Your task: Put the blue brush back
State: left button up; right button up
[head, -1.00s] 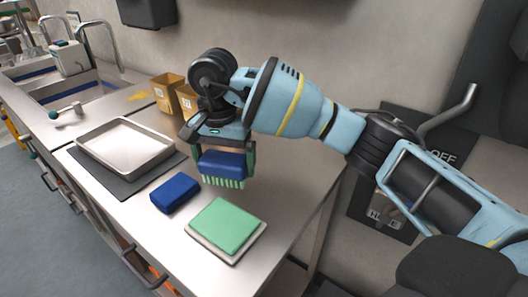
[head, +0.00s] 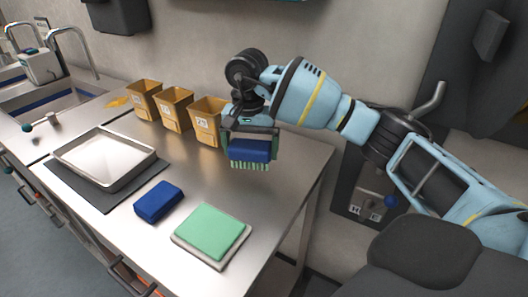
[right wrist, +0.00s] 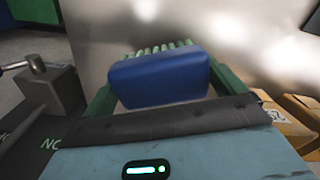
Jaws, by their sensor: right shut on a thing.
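The blue brush (head: 250,151) has a blue block body and pale green bristles that point down in the head view. My right gripper (head: 250,150) is shut on it and holds it above the steel counter, just right of the nearest yellow bin. In the right wrist view the brush (right wrist: 160,78) sits between the green fingers, with its bristles away from the camera. Three yellow bins stand in a row along the wall: a left one (head: 145,100), a middle one (head: 175,108) and a right one (head: 205,122). My left gripper is not in view.
A blue block (head: 158,201) lies on the counter in front. A green pad (head: 212,231) lies on a pale one near the front edge. A metal tray (head: 72,163) rests on a dark mat (head: 110,198) at left. The sink is farther left. Bare counter (head: 285,180) lies right of the brush.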

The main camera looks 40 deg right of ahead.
aim_at(264, 144)
jog(key=shift+d+f, duration=0.15)
jog(key=shift+d, duration=1.45)
jog(key=shift+d+f, duration=0.2)
jog(key=shift+d, duration=0.15)
jog(key=shift+a+f+p, duration=0.1)
jog(key=shift+f+p, duration=0.25)
jog(key=shift+f, duration=1.2)
jog(key=shift+f, duration=0.15)
jog(key=o, duration=0.6)
notch_tip(264, 144, up, 12)
jog(key=shift+r, duration=0.15)
